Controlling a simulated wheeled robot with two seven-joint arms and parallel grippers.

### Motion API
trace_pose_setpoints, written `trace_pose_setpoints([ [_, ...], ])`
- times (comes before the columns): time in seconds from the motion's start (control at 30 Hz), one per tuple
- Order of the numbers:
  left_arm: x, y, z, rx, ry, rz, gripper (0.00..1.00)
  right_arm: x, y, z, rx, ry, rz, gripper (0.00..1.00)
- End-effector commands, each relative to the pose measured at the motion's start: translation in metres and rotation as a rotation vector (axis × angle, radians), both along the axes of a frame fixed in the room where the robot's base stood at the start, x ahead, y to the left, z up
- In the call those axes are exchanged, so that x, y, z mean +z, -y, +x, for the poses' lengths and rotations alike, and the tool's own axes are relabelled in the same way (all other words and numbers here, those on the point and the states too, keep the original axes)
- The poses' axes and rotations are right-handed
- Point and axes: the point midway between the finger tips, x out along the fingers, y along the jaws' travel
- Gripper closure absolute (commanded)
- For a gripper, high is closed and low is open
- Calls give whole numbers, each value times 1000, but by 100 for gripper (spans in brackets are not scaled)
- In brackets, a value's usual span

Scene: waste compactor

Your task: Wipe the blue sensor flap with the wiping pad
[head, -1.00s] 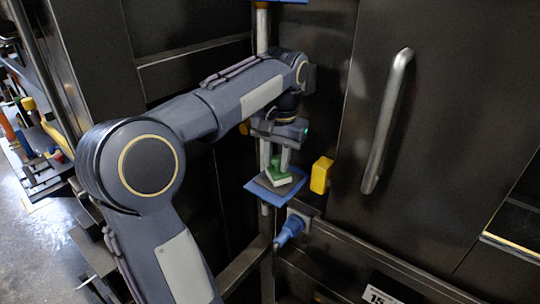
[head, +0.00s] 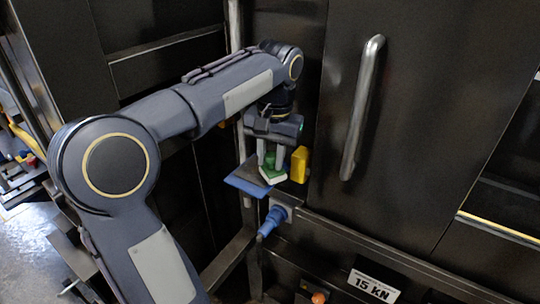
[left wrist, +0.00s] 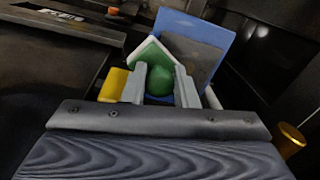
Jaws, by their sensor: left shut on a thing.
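The blue sensor flap (head: 243,181) is a flat blue plate sticking out beside a vertical post, and it also shows in the left wrist view (left wrist: 187,25). A dark grey patch covers part of its face. My left gripper (head: 272,164) points down, shut on the wiping pad (head: 273,177), which has a green grip and a white base. The pad is at the flap's right side in the head view; whether it touches the flap I cannot tell. In the left wrist view the green grip (left wrist: 159,80) sits between the fingers. My right gripper is out of view.
A yellow block (head: 300,165) is close to the right of the pad. A blue knob (head: 273,219) sticks out below the flap. A dark door with a long metal handle (head: 362,110) stands to the right. A "15 KN" sign (head: 374,287) is lower right.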

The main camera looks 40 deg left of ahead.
Motion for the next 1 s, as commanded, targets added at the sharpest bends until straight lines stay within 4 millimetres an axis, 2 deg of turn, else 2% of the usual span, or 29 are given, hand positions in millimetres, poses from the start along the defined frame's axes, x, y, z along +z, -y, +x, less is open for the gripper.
trace_pose_setpoints([
  [0.53, 53, 0, 1, 0, 3, 0, 100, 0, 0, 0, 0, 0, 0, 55],
  [1.0, 61, 0, 0, -1, 2, 0, 100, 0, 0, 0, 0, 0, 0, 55],
])
